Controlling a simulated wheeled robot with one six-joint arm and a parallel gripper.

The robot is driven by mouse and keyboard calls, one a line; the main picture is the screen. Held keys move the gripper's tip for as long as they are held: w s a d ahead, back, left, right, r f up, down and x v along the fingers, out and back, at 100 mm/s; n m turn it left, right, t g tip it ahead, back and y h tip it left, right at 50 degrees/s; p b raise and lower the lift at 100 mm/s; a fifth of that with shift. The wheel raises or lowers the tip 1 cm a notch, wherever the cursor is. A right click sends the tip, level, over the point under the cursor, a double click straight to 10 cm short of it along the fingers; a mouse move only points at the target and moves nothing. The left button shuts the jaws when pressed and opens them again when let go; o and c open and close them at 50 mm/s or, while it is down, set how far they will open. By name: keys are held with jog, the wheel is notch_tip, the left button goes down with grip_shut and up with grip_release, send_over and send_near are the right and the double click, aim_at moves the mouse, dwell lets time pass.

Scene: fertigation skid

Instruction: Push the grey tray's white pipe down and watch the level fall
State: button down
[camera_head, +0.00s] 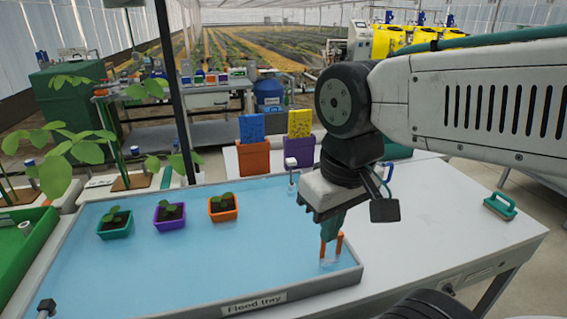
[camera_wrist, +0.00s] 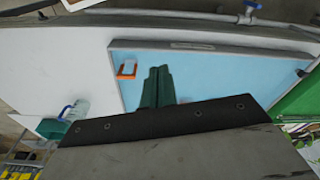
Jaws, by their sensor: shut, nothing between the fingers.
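The grey tray (camera_head: 352,275), labelled "Flood tray", holds blue water; its rim also shows in the wrist view (camera_wrist: 225,48). Near its front right corner an orange bracket (camera_head: 340,245) stands around a short whitish piece (camera_head: 330,262), which looks like the white pipe. In the wrist view the orange bracket (camera_wrist: 128,76) has a pale top inside it. My gripper (camera_head: 328,238) points down with green fingers shut and empty, over that corner. In the head view its tips overlap the bracket. In the wrist view the fingers (camera_wrist: 158,72) lie beside it, apart in the picture; contact cannot be told.
Teal, purple and orange seedling pots (camera_head: 223,208) stand in the tray's left half. A white fitting (camera_head: 291,163) stands at the tray's back edge. The white bench right of the tray is mostly clear, with a green-handled brush (camera_head: 499,205) at its far right.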

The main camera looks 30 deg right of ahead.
jog(key=w+d+r+m, duration=0.3)
jog(key=w, duration=0.8)
jog(key=w+d+r+m, duration=0.2)
jog(key=w+d, duration=0.2)
jog(key=w, duration=0.7)
jog(key=w+d+f+m, duration=0.2)
jog(key=w+d+f, duration=0.2)
jog(key=w, duration=0.3)
jog(key=w+d+f+m, duration=0.2)
jog(key=w+d+f, duration=0.1)
jog(key=w+d, duration=0.3)
jog(key=w+d+f+m+h, duration=0.1)
jog(key=w+d+f, duration=0.3)
jog(key=w, duration=0.6)
jog(key=shift+d+f+m+g, duration=0.35)
jog(key=shift+d+m+g, duration=0.1)
jog(key=shift+m, duration=0.35)
jog(key=shift+w+d+f, duration=0.15)
jog(key=shift+d+f, duration=0.05)
